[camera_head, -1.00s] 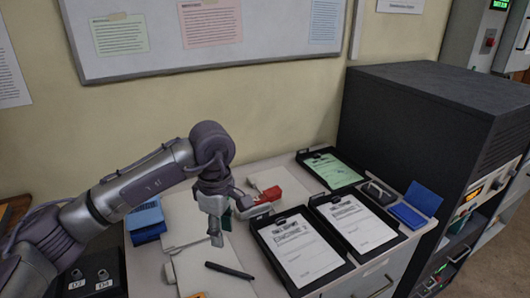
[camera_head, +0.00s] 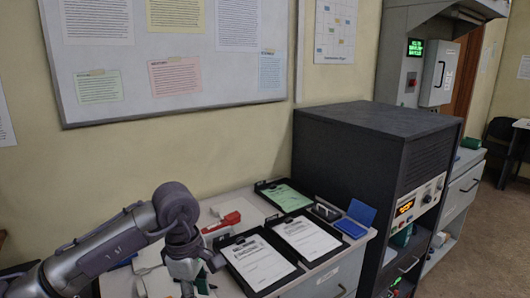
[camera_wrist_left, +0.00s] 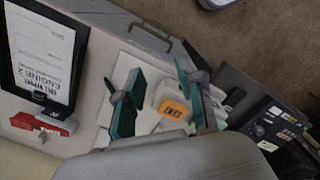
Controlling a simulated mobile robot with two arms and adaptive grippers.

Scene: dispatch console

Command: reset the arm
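My left arm comes in from the lower left in the head view, bent at the elbow. My left gripper (camera_head: 190,284) hangs down over the counter, left of the nearest clipboard (camera_head: 262,266), partly cut off by the bottom edge. In the left wrist view its two teal-padded fingers (camera_wrist_left: 160,100) are spread apart, with nothing held between them. A white item with an orange "SENT" label (camera_wrist_left: 174,109) lies beyond and between the fingers. My right gripper is in neither view.
A red stapler-like item (camera_head: 229,220), a second clipboard (camera_head: 308,238), a green-sheet clipboard (camera_head: 287,196) and a blue ink pad (camera_head: 355,220) lie on the counter. A tall dark cabinet (camera_head: 350,155) stands right of them. A notice board (camera_head: 160,50) hangs behind.

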